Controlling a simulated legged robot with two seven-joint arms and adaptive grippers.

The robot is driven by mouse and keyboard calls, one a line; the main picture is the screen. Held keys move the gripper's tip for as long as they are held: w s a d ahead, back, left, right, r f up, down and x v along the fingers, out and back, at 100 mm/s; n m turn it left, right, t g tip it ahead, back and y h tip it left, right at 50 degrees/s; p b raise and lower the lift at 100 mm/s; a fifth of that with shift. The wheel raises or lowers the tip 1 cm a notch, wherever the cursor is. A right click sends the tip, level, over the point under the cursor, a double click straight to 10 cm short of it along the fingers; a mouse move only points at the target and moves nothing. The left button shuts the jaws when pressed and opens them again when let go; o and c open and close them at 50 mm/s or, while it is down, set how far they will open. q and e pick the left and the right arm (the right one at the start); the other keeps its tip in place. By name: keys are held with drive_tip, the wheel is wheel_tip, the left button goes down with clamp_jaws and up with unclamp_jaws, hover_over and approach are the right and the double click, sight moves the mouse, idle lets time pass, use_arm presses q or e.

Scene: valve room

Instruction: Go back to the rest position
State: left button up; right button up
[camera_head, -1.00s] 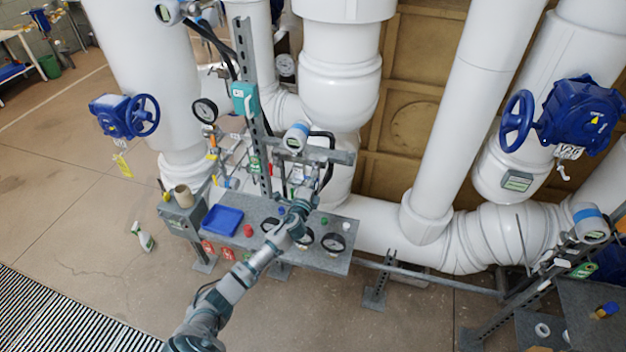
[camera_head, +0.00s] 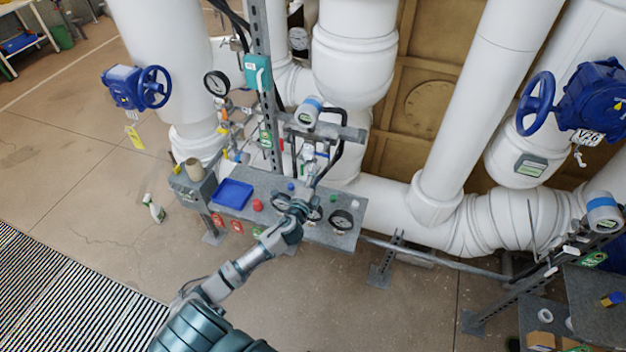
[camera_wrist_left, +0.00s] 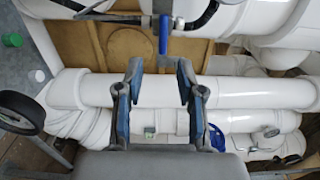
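My left gripper (camera_head: 306,188) is at the end of the teal and grey arm that rises from the bottom of the head view. It appears above the grey bench (camera_head: 326,238), in front of the pipework. In the left wrist view the same gripper (camera_wrist_left: 158,72) has its two dark blue-padded fingers spread, with nothing between them. A blue handle (camera_wrist_left: 163,35) shows beyond the fingertips; no contact is visible. My right gripper is in neither view.
The bench holds a blue tray (camera_head: 232,194), a red knob (camera_head: 257,204) and round gauges (camera_head: 342,219). A spray bottle (camera_head: 155,209) stands on the floor. Large white pipes (camera_head: 350,60) and blue valves (camera_head: 137,88) surround the bench. The floor at left is mostly clear.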

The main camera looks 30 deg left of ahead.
use_arm(q)
drive_tip(key=shift+v, duration=0.9)
drive_tip(key=s+f+n+g, duration=0.2)
drive_tip(key=s+f+g, duration=0.1)
drive_tip(key=f, duration=1)
drive_tip(key=s+f+n+g, duration=0.2)
drive_tip(key=f+g, duration=0.1)
drive_tip(key=f, duration=1)
drive_tip(key=s+d+f+n+g+h+b, duration=0.1)
drive_tip(key=s+f+g, duration=0.1)
drive_tip(key=s+f, duration=0.55)
drive_tip(key=s+d+f+n+g+h+b, duration=0.15)
drive_tip(key=s+f, duration=0.35)
drive_tip(key=f, duration=0.5)
drive_tip(key=s+d+f+n+g, duration=0.2)
drive_tip(key=s+f, duration=0.4)
drive_tip(key=s, duration=0.5)
drive_tip(key=s+d+f+n+g+h, duration=0.1)
drive_tip(key=s+d+f, duration=0.4)
drive_tip(key=s, duration=0.7)
drive_tip(key=s+d+f+n+g, duration=0.3)
drive_tip(key=s+f, duration=0.5)
drive_tip(key=s, duration=0.4)
drive_tip(key=shift+d+g, duration=0.4)
drive_tip(key=shift+g, duration=0.15)
